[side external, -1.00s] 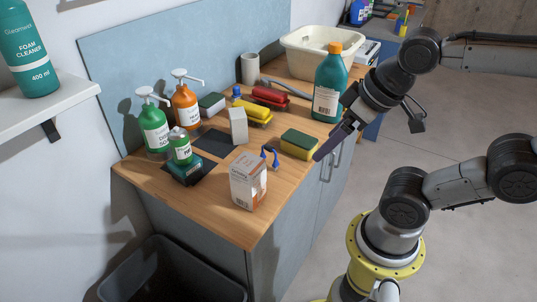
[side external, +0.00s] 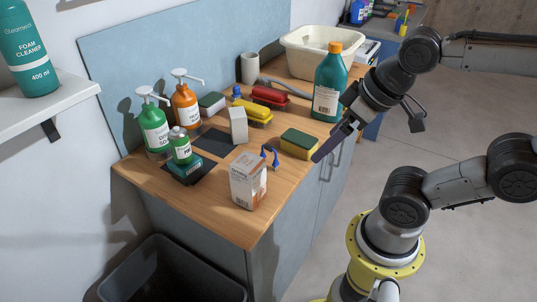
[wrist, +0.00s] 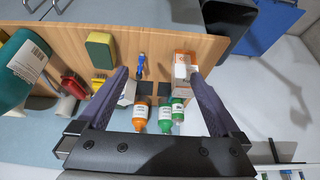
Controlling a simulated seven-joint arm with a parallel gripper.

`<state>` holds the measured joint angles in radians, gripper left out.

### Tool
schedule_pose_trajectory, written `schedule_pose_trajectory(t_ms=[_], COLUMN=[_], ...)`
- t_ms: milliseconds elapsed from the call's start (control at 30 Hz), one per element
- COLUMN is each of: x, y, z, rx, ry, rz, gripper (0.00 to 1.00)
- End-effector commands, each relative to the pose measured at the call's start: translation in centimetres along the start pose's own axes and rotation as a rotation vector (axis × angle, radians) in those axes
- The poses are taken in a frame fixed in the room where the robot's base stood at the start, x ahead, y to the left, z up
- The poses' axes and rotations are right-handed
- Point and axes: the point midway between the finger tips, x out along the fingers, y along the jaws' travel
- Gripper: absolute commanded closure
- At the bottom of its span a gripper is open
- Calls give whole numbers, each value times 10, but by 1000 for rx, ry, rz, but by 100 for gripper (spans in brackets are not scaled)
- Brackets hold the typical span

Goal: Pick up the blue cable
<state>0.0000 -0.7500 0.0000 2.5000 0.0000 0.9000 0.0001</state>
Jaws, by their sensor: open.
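A small blue object (side external: 271,155), which looks like the blue cable, lies on the wooden counter between the sponge and the white-and-orange carton. In the wrist view the blue cable (wrist: 141,64) shows between my finger tips, nearer the left finger. My gripper (side external: 320,154) is open and empty. It hangs beside the counter's front edge, to the right of the green-and-yellow sponge (side external: 299,144), apart from the cable. In the wrist view my gripper (wrist: 157,72) shows both dark fingers spread wide.
The carton (side external: 248,181) stands in front of the cable, a white box (side external: 238,126) behind it. Pump bottles (side external: 154,129) stand at left. A large teal bottle (side external: 328,85) stands near my wrist. A white basin (side external: 318,50) sits at the back, and a dark bin (side external: 170,275) below.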

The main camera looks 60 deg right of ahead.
Motion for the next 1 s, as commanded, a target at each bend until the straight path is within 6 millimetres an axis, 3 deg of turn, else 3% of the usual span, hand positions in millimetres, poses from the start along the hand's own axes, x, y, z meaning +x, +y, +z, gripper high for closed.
schedule_pose_trajectory(t_ms=[133,267,567,667,800,1000], x=[0,-6,-14,-4,26,73], y=[0,0,5,11,23,39], z=[1,-2,-61,-88,-124,-148], rx=[58,255,979,1233,1547,1681], ry=[-3,-9,-105,-158,-235,-317], rz=[0,1,67,130,255,376], gripper=[0,0,0,0,0,0])
